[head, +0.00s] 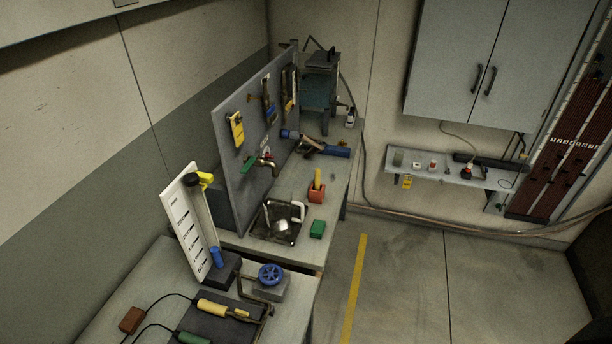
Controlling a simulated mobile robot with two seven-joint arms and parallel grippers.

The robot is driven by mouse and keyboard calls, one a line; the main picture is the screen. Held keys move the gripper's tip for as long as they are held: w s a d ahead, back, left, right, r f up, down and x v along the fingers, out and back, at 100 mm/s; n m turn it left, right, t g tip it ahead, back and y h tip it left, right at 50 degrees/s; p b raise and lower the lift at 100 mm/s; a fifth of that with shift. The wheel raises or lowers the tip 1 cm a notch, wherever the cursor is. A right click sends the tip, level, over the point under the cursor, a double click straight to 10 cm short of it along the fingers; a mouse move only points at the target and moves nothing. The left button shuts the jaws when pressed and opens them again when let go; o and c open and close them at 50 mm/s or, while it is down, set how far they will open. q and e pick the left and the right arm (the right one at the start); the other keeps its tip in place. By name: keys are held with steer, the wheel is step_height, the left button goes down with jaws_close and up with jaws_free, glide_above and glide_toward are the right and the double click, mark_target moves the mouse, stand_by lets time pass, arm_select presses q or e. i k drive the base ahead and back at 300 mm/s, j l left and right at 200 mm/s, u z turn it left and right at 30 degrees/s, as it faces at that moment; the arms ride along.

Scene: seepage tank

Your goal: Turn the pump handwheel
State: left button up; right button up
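A small blue spoked handwheel (270,274) sits on top of a grey block (268,288) on the near bench, in the lower middle of the head view. A dark pipe (246,292) runs beside the block. The wheel is fully visible and nothing touches it. Neither of my grippers shows in the head view.
A white scale board (190,225) stands left of the wheel. Yellow-handled (212,308) and green-handled (194,339) tools lie in front. Floor at right is clear.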

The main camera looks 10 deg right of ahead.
mark_target(270, 280)
steer(key=i+l+u, duration=0.35)
steer(key=i+l, duration=0.15)
steer(key=i+l+u, duration=0.2)
steer(key=l, duration=0.25)
steer(key=i+l+u, duration=0.15)
steer(key=l, duration=0.2)
steer(key=i+l+u, duration=0.2)
steer(key=l, duration=0.2)
